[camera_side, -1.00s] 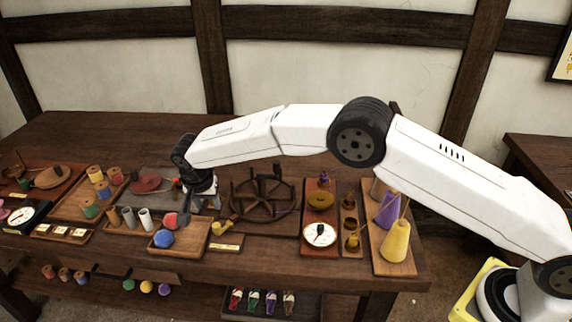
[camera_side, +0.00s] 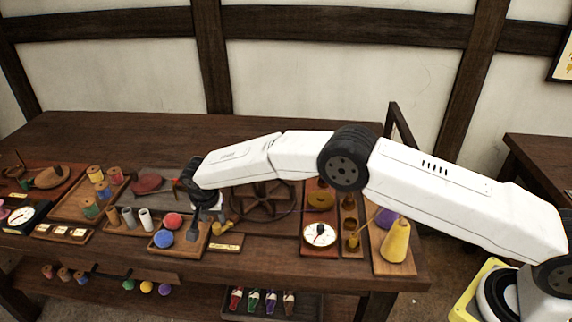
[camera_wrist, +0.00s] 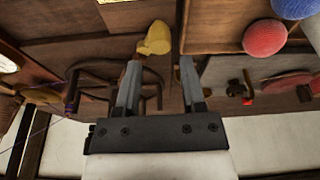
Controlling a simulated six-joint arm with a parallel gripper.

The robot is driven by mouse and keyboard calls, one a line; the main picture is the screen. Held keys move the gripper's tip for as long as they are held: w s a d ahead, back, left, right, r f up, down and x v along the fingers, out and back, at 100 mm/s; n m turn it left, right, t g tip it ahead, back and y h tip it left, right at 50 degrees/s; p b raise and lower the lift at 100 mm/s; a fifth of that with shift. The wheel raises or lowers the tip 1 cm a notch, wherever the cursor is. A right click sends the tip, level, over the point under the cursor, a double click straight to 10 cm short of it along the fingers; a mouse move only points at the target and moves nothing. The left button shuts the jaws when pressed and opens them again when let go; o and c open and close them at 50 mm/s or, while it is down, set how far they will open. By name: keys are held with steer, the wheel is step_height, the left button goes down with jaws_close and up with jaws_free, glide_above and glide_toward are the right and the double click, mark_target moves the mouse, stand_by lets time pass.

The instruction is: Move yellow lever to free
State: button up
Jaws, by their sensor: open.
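The yellow lever (camera_side: 224,226) stands near the front of the bench, between the ball tray and the dark spoked wheel (camera_side: 264,203). In the wrist view the yellow lever (camera_wrist: 155,39) shows as a rounded yellow knob just beyond my left-hand fingertip. My gripper (camera_side: 211,217) points down close beside the lever, on its left in the side view. In the wrist view my gripper (camera_wrist: 160,68) is open with nothing between its fingers. A small label plate (camera_side: 225,246) lies in front of the lever; its writing is too small to read.
A wooden tray (camera_side: 180,251) with a red ball (camera_side: 173,220) and a blue ball (camera_side: 165,238) is close on the left. A white dial (camera_side: 319,235) and a yellow cone (camera_side: 397,241) stand to the right.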

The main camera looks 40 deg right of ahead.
mark_target(217, 225)
steer(key=shift+x, duration=2.15)
steer(key=shift+s+d, duration=0.1)
steer(key=shift+s, duration=0.15)
steer(key=shift+s+d, duration=0.15)
steer(key=shift+s, duration=0.2)
steer(key=shift+s+d, duration=0.4)
steer(key=shift+s, duration=0.1)
steer(key=shift+s+d, duration=0.5)
steer(key=shift+d, duration=0.35)
steer(key=shift+s+d, duration=0.15)
steer(key=shift+d, duration=0.35)
steer(key=shift+a, duration=0.2)
